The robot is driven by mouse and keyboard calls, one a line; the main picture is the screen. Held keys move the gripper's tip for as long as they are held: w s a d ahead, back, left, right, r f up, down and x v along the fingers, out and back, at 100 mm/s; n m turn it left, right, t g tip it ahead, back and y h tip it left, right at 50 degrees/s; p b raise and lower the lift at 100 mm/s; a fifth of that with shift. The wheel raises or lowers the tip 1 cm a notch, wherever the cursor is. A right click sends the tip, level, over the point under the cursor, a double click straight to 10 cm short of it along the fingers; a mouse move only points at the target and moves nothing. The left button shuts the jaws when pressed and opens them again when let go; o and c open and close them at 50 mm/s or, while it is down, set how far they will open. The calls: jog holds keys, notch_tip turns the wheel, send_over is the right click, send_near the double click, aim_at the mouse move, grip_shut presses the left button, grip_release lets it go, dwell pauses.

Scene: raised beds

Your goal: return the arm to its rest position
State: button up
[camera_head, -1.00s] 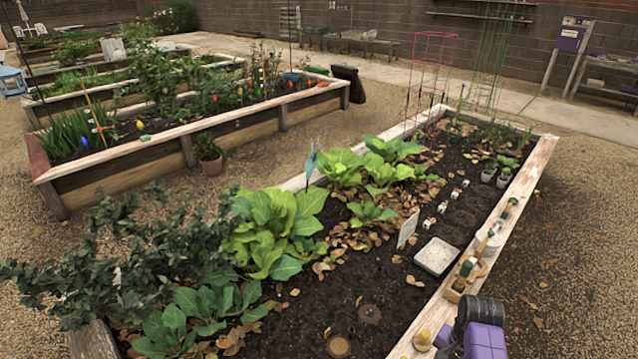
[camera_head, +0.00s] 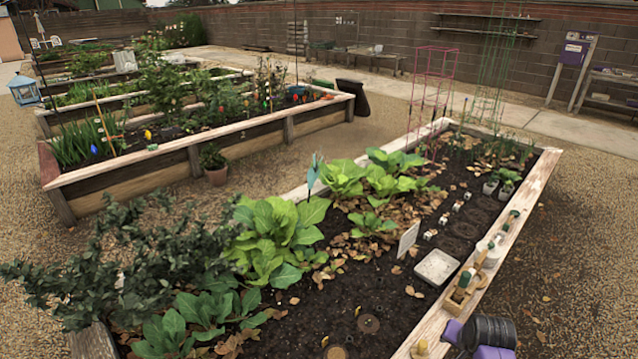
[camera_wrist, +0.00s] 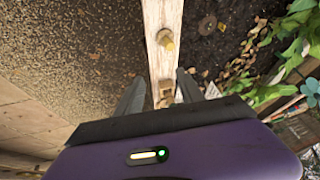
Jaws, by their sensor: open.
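My arm's purple and dark-grey end shows at the bottom right of the head view, beside the near bed's right rim (camera_head: 505,235); its fingers are not visible there. In the wrist view my gripper (camera_wrist: 160,84) is open, its two dark fingers apart with nothing held. The wooden rim (camera_wrist: 162,12) runs between and beyond the fingers. A small yellowish knob-like object (camera_wrist: 165,40) sits on the rim past the fingertips, and a small wooden piece (camera_wrist: 166,90) shows between the fingers. Whether the fingers touch anything is unclear.
On the near bed's right rim stand a wooden caddy (camera_head: 461,290) and a yellow object (camera_head: 421,349), close to my arm. A white tray (camera_head: 437,267) lies on the soil. Leafy plants fill the bed's left side. Gravel right of the bed is open.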

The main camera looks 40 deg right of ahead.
jog(key=w+a+r+n+t+h+b, duration=0.1)
jog(key=a+r+n+t+b, duration=0.1)
jog(key=a+r+n+t, duration=0.6)
jog(key=w+a+r+n+t+h+b, duration=0.2)
jog(key=a+r, duration=0.2)
jog(key=a, duration=0.9)
jog(key=s+a+r+n+t+y+b, duration=0.1)
jog(key=s+a+r+n+t+y, duration=0.15)
jog(key=a, duration=0.35)
jog(key=s+a+r+n+t+y+b, duration=0.1)
jog(key=s+a+r+y+b, duration=0.1)
jog(key=s+a+r, duration=0.3)
jog(key=s+a+f+n+g+y+b, duration=0.1)
jog(key=s+a+f+n+y+b, duration=0.1)
jog(key=s+a, duration=0.4)
jog(key=shift+s+a+f+g+y, duration=0.35)
jog(key=shift+a+f+y, duration=0.15)
jog(key=shift+f, duration=0.2)
